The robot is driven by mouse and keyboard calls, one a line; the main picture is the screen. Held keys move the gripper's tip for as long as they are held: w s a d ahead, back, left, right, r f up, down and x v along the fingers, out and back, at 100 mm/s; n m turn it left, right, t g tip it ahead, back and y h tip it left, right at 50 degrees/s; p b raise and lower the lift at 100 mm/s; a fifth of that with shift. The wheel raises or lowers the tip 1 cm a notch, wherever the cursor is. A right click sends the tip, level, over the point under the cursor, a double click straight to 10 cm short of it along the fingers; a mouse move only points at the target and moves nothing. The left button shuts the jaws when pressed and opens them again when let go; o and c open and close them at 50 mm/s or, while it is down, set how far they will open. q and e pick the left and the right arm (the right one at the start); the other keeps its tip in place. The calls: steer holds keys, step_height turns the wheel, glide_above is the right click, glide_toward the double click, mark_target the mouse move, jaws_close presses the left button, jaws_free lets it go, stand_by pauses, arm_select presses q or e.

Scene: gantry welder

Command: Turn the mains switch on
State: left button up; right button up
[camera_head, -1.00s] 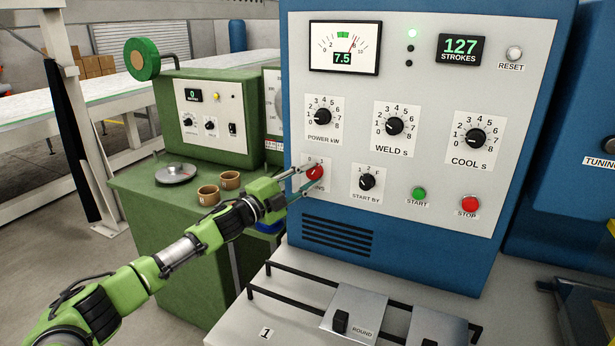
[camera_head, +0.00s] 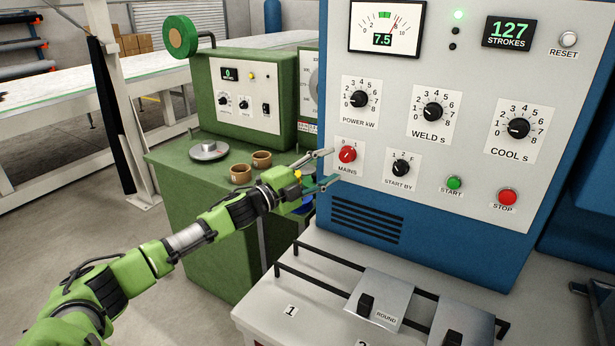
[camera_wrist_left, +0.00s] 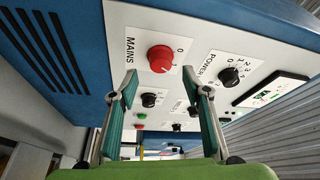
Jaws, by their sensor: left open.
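The mains switch (camera_head: 347,154) is a red rotary knob on a white plate marked 0 and 1, low on the left of the welder's pale front panel. Its white pointer tilts toward the upper right, on the 1 side. It also shows in the left wrist view (camera_wrist_left: 161,59), just beyond the fingers. My left gripper (camera_head: 331,167) is open and empty, beside the knob on its left and slightly below it. In the left wrist view the two fingers (camera_wrist_left: 165,100) stand wide apart, clear of the knob. My right gripper is not in view.
The start-by knob (camera_head: 401,168), green start button (camera_head: 454,183) and red stop button (camera_head: 508,197) sit to the right. The power knob (camera_head: 359,99) is above. A metal rail (camera_head: 330,287) crosses the bench below. A green cabinet (camera_head: 190,185) with two brown rings stands at left.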

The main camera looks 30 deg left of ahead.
arm_select(q)
steer(key=v, duration=0.7)
steer(key=shift+s, duration=0.1)
stand_by(0.5)
